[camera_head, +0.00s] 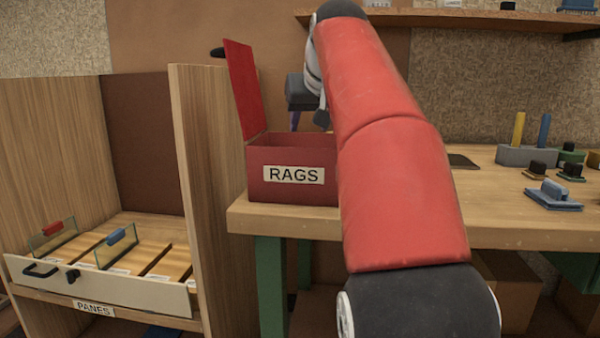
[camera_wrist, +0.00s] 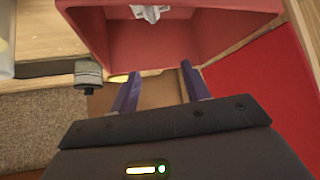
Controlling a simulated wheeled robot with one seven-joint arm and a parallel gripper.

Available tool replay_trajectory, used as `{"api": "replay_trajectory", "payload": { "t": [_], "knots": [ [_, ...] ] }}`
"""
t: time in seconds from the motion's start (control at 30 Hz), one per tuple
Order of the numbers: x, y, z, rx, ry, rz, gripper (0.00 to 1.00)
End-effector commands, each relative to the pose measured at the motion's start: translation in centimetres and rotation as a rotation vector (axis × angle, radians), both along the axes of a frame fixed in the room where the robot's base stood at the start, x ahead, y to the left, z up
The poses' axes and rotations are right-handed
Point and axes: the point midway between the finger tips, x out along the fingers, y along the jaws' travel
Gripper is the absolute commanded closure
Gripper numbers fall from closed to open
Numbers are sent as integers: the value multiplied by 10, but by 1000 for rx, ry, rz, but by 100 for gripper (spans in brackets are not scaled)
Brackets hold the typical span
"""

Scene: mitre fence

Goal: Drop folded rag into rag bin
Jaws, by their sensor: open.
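The red rag bin (camera_head: 292,190), labelled RAGS, stands on the bench with its red lid (camera_head: 243,88) raised. The wrist view looks into its open inside (camera_wrist: 150,45). A small crumpled pale grey, cloth-like piece (camera_wrist: 150,12) lies inside the bin; its upper part is cut off, and I cannot tell if it is the folded rag. My gripper (camera_wrist: 160,82) is open, with nothing between its fingers. In the head view it hangs above the bin, partly hidden by my arm. A flat blue folded-looking piece (camera_head: 553,195) lies at the bench's right.
The wooden bench (camera_head: 490,222) carries a grey holder with yellow and blue pegs (camera_head: 527,154) and small dark-knobbed blocks at right. A wooden panel (camera_head: 212,190) stands left of the bin, beside the PANES drawer (camera_head: 100,285). A shelf (camera_head: 480,18) runs above.

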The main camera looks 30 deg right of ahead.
Motion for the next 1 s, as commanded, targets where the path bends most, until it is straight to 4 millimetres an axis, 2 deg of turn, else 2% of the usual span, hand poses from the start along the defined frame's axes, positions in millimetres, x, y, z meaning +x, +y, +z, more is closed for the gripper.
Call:
{"api": "replay_trajectory", "payload": {
  "t": [0.23,0.6,1.0],
  "knots": [
    [-8,2,9,0,-1,0,53],
    [-48,11,50,0,-1,0,53],
    [-55,13,54,0,0,0,53]
  ]
}}
